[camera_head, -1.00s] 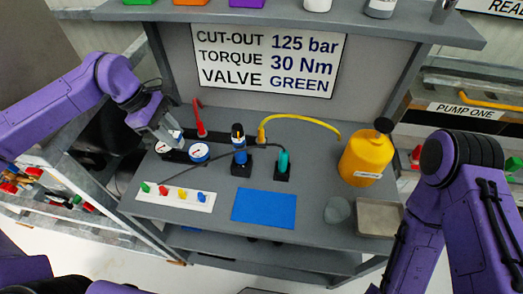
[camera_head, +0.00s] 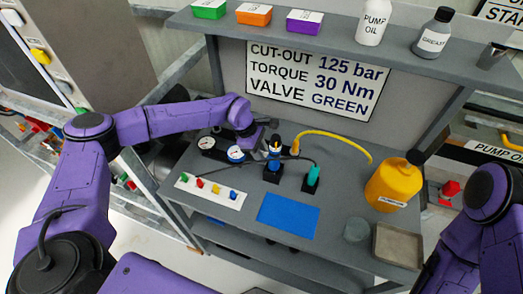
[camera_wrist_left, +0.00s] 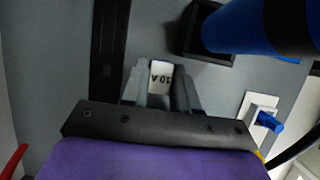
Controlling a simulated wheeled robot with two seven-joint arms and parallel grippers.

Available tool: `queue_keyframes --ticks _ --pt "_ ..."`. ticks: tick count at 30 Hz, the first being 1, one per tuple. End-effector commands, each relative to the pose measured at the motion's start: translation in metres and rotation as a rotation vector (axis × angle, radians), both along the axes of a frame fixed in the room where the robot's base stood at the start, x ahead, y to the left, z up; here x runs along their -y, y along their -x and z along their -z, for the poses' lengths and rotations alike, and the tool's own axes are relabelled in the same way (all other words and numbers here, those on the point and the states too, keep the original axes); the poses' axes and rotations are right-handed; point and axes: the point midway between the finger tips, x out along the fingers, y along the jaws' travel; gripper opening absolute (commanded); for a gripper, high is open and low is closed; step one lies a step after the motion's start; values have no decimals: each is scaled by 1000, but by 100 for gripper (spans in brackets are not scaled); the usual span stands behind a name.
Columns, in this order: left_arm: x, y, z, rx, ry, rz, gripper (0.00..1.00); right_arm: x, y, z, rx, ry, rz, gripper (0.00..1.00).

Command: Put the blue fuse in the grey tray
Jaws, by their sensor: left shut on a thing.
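My left gripper (camera_head: 254,136) is over the back of the bench, between the gauges and the blue-and-black tool. In the left wrist view the gripper (camera_wrist_left: 160,90) is shut on a small fuse (camera_wrist_left: 160,77). The shallow square grey tray (camera_head: 399,246) lies at the bench's right end, apart from the gripper, and looks empty. My right arm is at the right edge; its gripper is out of view.
Near the gripper are the blue-and-black tool (camera_head: 274,150), a gauge (camera_head: 236,154) and a yellow hose (camera_head: 335,138). A yellow jug (camera_head: 392,188) and grey bowl (camera_head: 357,228) stand close to the tray. A blue mat (camera_head: 288,212) and a white strip with coloured pegs (camera_head: 210,190) lie in front.

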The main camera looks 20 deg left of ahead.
Motion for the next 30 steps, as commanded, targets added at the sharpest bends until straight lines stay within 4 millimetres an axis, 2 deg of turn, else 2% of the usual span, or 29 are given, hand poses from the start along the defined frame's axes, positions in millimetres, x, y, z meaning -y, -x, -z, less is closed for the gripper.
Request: queue_keyframes --ticks 9,10,12,20,23,24,26,30 --pt "0 0 5 1 0 1 0 0 0 5 0 0 0 43" --pt "0 0 4 1 0 1 32 0 0 5 0 0 0 43" --pt "0 0 3 1 0 1 55 0 0 4 0 0 0 43" --pt "0 0 3 1 0 1 55 0 0 3 0 0 0 43" --pt "-1 0 -5 2 0 0 55 0 0 -2 0 0 0 43" --pt "-4 -1 -7 4 0 -1 55 0 0 3 0 0 0 43" --pt "-9 -1 -17 7 -1 -1 55 0 0 7 0 0 0 43" --pt "-23 1 -51 8 1 -2 55 0 0 17 0 0 0 43"
